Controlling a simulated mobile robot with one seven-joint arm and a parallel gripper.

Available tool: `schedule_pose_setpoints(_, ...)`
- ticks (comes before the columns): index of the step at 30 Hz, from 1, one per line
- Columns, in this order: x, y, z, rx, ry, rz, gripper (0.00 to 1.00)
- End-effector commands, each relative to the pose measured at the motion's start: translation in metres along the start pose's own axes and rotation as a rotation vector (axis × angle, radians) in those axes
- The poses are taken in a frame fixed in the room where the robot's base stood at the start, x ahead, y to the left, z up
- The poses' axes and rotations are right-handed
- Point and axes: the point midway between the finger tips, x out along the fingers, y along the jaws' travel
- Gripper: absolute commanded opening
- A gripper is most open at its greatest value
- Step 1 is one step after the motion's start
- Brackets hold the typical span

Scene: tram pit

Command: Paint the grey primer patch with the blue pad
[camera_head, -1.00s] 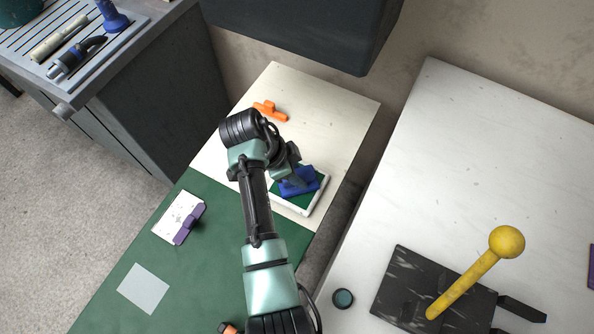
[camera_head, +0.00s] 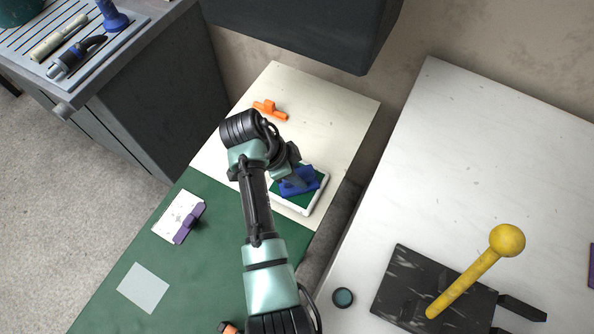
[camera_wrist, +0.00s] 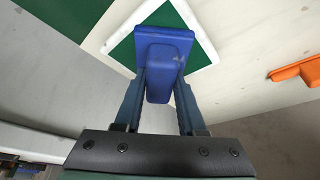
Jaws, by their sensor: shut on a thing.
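My gripper (camera_wrist: 158,88) is shut on the blue pad (camera_wrist: 165,47) by its grip block, and the pad also shows in the head view (camera_head: 299,182). The pad is over the white-rimmed tray (camera_head: 321,195) with a green inside, which lies on the cream board. I cannot tell whether the pad touches the tray's green inside. The grey primer patch (camera_head: 143,288) is a pale flat square on the green surface at lower left, well away from the gripper. My arm hides part of the board.
A purple pad (camera_head: 188,224) lies at the edge of a white tile (camera_head: 173,212) on the green surface (camera_head: 215,240). An orange pad (camera_head: 270,110) lies on the cream board (camera_head: 335,112). A dark box (camera_head: 310,25) overhangs behind. A yellow ball-topped lever (camera_head: 470,278) stands at right.

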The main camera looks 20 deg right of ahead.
Motion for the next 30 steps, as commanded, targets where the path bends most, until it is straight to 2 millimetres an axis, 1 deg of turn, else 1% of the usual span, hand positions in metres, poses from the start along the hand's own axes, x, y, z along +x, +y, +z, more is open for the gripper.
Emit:
schedule_pose_setpoints(1, 0.002, 0.001, 0.001, -0.001, -0.003, 0.003, 0.0)
schedule_pose_setpoints(9, 0.003, 0.002, 0.002, -0.001, -0.003, 0.005, 0.0)
schedule_pose_setpoints(13, -0.001, 0.002, 0.0, -0.002, -0.004, 0.005, 0.0)
schedule_pose_setpoints(30, -0.046, 0.001, -0.019, -0.001, -0.001, 0.002, 0.0)
